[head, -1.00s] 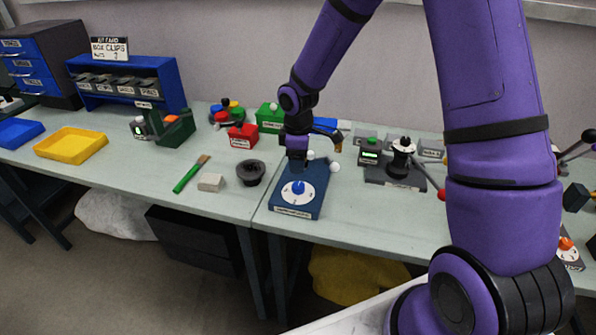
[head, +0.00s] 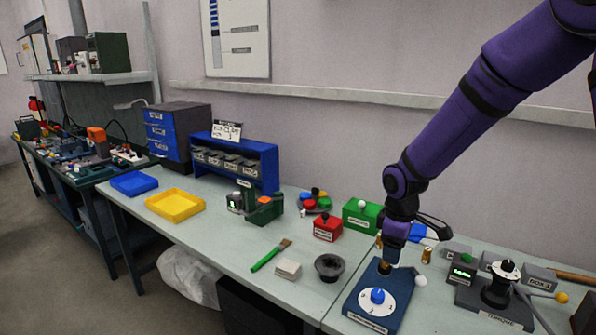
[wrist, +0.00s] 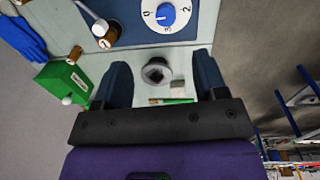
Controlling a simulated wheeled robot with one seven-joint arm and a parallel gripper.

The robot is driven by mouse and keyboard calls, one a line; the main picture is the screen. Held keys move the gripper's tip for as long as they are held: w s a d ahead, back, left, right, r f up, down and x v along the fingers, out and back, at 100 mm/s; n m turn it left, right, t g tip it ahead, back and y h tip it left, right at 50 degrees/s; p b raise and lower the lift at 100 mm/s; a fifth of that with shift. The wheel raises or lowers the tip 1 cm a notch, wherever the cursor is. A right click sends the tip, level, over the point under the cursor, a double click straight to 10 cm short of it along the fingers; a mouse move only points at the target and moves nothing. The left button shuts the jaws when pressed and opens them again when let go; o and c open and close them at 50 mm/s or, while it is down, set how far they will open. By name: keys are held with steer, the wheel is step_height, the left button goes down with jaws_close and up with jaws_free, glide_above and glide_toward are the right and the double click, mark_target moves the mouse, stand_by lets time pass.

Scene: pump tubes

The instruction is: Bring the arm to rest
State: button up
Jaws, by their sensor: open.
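My purple arm reaches down from the upper right in the head view. My gripper (head: 388,266) is over the rear edge of a blue base with a white numbered dial (head: 377,303) and blue knob. Whether the fingertips touch anything is hidden in the head view.
A green box (head: 361,216), a red box (head: 327,228), a dark cup (head: 329,267) and a brush (head: 270,256) lie left of my gripper. A black lever fixture (head: 497,291) stands to its right. A yellow tray (head: 175,205) is far left.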

steer(key=s+d+r+m+t, duration=0.1)
steer(key=s+d+r+m, duration=0.15)
steer(key=s+r, duration=0.45)
steer(key=s+d+r+m+t, duration=0.1)
steer(key=s+r+m, duration=0.3)
steer(key=r, duration=0.6)
steer(key=s+d+r+m+t, duration=0.1)
steer(key=s+r+m, duration=0.1)
steer(key=s, duration=0.6)
steer(key=s+d+r+m+t, duration=0.1)
steer(key=s+r+m, duration=0.2)
steer(key=s, duration=0.5)
steer(key=shift+s+r+t+y, duration=0.3)
steer(key=shift+s+r, duration=0.1)
steer(key=shift+r, duration=0.15)
